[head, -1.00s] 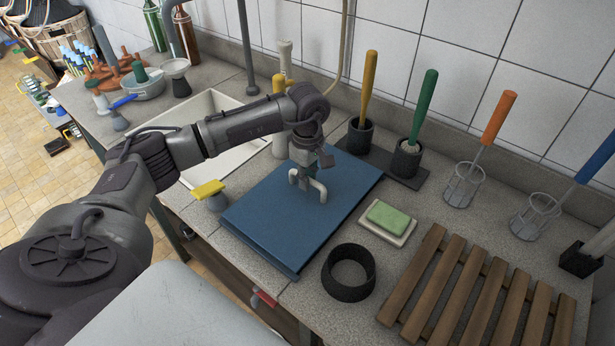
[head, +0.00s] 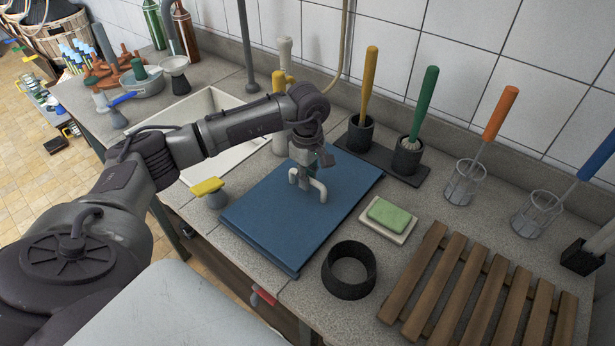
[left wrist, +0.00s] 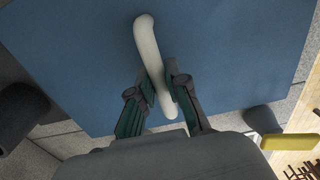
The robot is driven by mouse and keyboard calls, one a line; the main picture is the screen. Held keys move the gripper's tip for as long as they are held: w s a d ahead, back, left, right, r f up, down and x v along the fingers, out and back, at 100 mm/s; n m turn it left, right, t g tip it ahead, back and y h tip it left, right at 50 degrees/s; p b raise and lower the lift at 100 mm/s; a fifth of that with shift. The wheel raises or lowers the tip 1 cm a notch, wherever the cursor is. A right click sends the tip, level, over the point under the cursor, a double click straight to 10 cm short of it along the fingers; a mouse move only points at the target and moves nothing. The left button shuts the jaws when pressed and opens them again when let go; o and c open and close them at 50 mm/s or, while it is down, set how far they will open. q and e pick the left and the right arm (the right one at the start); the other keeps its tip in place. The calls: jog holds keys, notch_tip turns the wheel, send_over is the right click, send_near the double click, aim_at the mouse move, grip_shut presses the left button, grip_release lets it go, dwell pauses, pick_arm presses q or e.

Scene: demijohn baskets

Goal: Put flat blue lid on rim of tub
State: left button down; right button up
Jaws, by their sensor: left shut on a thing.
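The flat blue lid (head: 285,225) lies level over the worktop beside the sink, with a white handle (head: 318,188) standing up from its middle. Its front edge hangs close to the counter's front edge. My left gripper (head: 308,176) is over the lid and shut on the white handle. In the left wrist view the fingers (left wrist: 160,97) sit on either side of the handle, above the blue surface (left wrist: 230,55). I cannot make out the tub; whatever is under the lid is hidden by it. My right gripper does not show.
A white sink (head: 222,150) lies behind the arm. A yellow-topped brush (head: 207,187) stands left of the lid. A green soap (head: 388,215) on a dish, a dark ring (head: 349,287) and a wooden slatted rack (head: 470,300) lie to the right. Brush holders (head: 362,133) stand behind.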

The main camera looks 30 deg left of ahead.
pick_arm(q)
jog(key=shift+f, duration=0.2)
jog(key=c, duration=1.1)
grip_release()
notch_tip(320, 180, up, 12)
jog(key=shift+r, duration=0.1)
